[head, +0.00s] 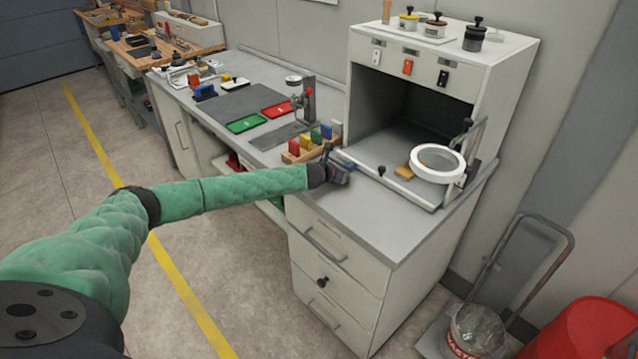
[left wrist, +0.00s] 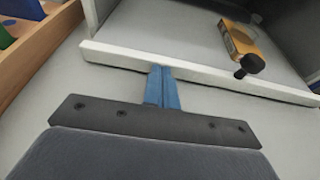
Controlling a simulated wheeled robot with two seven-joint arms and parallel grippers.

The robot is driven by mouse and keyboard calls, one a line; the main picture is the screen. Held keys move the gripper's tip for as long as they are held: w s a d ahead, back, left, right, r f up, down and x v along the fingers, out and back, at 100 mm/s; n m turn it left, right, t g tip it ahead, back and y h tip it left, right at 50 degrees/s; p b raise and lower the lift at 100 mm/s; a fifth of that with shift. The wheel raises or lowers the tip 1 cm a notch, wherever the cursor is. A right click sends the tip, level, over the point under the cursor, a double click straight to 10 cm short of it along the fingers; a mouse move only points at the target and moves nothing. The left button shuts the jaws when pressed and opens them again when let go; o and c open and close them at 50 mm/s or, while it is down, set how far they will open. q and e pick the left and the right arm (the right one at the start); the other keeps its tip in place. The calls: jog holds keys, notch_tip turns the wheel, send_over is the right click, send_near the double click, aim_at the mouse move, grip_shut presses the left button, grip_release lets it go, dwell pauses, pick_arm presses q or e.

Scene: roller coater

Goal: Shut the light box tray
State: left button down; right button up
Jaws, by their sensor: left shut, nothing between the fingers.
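The light box (head: 490,88) is a white cabinet with a dark open front, standing on the bench at the right. Its tray (head: 378,160) is a grey panel with a pale front edge and a small black knob, jutting out a little at the bottom. In the left wrist view the tray's front edge (left wrist: 200,72) crosses the picture, with the black knob (left wrist: 248,66) right of my gripper. My left gripper (head: 345,168) is shut and empty, its blue fingertips (left wrist: 163,72) at the tray's front edge; whether they touch it I cannot tell. My right gripper is not in view.
An orange-brown block (head: 404,171) lies on the tray. A round white-rimmed magnifier (head: 438,163) stands at its right side. A wooden rack of coloured blocks (head: 312,146) is left of my gripper. The bench top in front is clear.

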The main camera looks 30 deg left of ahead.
aim_at(358, 161)
pick_arm(q)
jog(key=w, duration=0.1)
jog(key=w+d, duration=0.1)
jog(key=w, duration=0.2)
jog(key=shift+w+d, duration=0.25)
jog(key=shift+d, duration=0.05)
jog(key=shift+r, duration=0.2)
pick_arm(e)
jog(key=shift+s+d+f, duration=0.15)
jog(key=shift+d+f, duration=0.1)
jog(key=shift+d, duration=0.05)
pick_arm(q)
jog(key=shift+w+r, duration=0.1)
jog(key=shift+r, duration=0.05)
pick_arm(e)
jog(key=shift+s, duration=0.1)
